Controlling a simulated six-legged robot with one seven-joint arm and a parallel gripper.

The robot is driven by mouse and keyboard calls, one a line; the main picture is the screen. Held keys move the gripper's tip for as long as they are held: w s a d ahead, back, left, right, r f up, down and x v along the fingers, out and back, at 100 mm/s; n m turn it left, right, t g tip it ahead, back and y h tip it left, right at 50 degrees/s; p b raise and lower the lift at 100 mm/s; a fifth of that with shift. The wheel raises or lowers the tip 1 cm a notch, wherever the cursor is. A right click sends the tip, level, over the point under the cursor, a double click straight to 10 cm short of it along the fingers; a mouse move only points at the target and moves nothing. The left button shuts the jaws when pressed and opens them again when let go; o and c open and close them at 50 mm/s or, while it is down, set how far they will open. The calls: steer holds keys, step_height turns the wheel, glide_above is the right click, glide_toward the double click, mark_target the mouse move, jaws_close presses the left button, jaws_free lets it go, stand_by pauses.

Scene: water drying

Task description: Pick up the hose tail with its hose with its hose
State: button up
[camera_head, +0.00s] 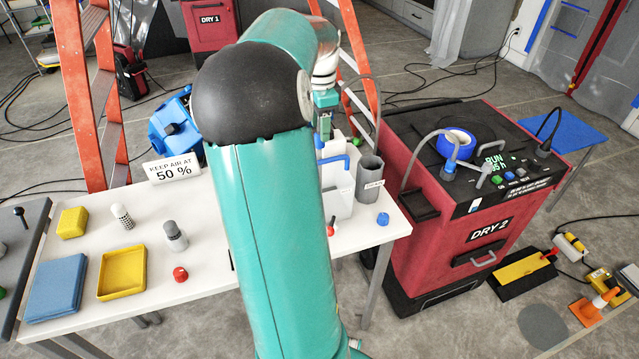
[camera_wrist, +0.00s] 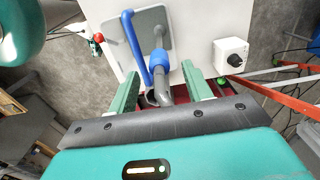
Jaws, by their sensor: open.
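My gripper (camera_wrist: 160,72) is open, with its two green fingers on either side of a grey hose (camera_wrist: 170,75). I cannot tell whether the fingers touch the hose. In the head view my gripper (camera_head: 325,118) points down over the right end of the white table, mostly hidden by my arm. There the grey hose (camera_head: 377,100) arches just right of it, above a grey cup.
A blue bar (camera_wrist: 133,42) stands beside the hose end. The grey cup (camera_head: 370,178) and a blue cap (camera_head: 383,219) sit on the white table (camera_head: 215,262). The red DRY 2 machine (camera_head: 475,215) stands close right; an orange ladder (camera_head: 90,100) stands behind.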

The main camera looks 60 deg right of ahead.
step_height(320, 180, down, 4)
steer(key=shift+r, duration=0.1)
steer(key=shift+c, duration=0.2)
jaws_close()
steer(key=shift+r, duration=0.1)
step_height(320, 180, up, 10)
stand_by(0.5)
